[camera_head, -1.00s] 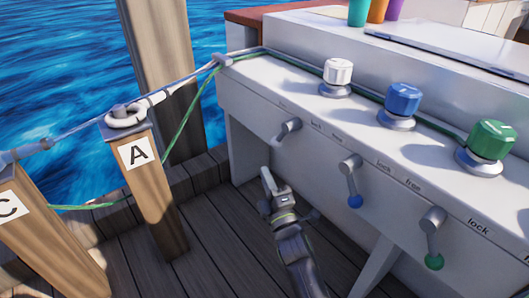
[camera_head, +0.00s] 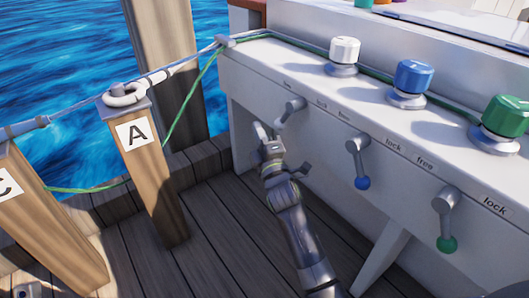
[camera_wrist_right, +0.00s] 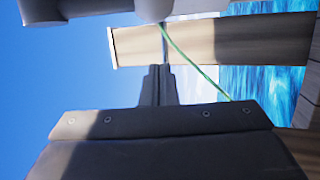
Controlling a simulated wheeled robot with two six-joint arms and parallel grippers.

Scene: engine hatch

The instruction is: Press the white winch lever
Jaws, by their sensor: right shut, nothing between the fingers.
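The white winch lever is a short grey handle (camera_head: 293,106) on the front of the white console, under the white winch (camera_head: 344,54). It points down and left to a pale knob (camera_head: 279,124). My right gripper (camera_head: 262,131) is shut and empty, just left of the knob; contact cannot be told. In the right wrist view its fingers (camera_wrist_right: 158,85) point up towards the rounded white knob (camera_wrist_right: 153,9) at the top edge, with a small gap visible.
The blue lever (camera_head: 358,160) and green lever (camera_head: 446,218) hang farther right on the console. Post A (camera_head: 150,185) stands left, with a rope loop (camera_head: 125,95) on top. A green rope (camera_head: 188,102) runs behind it. Open deck (camera_head: 215,262) lies between.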

